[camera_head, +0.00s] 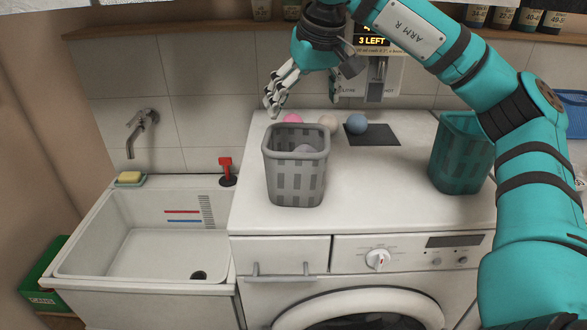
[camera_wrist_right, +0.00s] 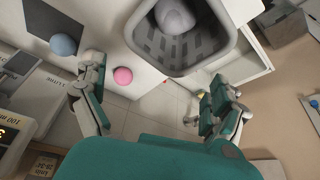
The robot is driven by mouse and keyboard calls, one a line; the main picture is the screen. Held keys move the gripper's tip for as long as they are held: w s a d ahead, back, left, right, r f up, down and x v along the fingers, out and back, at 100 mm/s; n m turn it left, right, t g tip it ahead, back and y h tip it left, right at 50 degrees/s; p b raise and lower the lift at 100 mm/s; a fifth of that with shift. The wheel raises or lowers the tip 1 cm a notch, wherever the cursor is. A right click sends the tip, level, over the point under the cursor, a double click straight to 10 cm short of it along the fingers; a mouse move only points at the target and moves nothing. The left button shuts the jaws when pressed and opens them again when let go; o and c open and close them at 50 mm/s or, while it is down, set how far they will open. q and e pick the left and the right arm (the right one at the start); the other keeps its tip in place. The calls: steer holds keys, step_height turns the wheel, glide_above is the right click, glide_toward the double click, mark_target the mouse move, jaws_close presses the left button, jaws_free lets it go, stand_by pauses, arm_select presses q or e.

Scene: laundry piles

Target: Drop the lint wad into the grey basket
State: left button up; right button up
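The grey basket (camera_head: 294,190) stands upright on the white washer top, left of centre. A pale grey rounded lump, which looks like the lint wad (camera_head: 305,149), lies inside it. In the right wrist view the lump (camera_wrist_right: 174,17) shows inside the basket (camera_wrist_right: 188,68). My right gripper (camera_head: 273,104) hangs above and behind the basket's left rim, apart from it. In the wrist view its fingers (camera_wrist_right: 154,85) are spread wide with nothing between them. My left gripper is not in view.
A pink ball (camera_head: 293,119), a beige ball (camera_head: 328,122) and a blue ball (camera_head: 356,123) lie behind the basket, near a dark mat (camera_head: 385,137). A teal basket (camera_head: 460,160) stands at right. A sink (camera_head: 150,240) is at left. The counter between the baskets is clear.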

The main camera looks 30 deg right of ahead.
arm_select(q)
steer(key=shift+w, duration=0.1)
arm_select(e)
steer(key=v, duration=1.2)
stand_by(0.4)
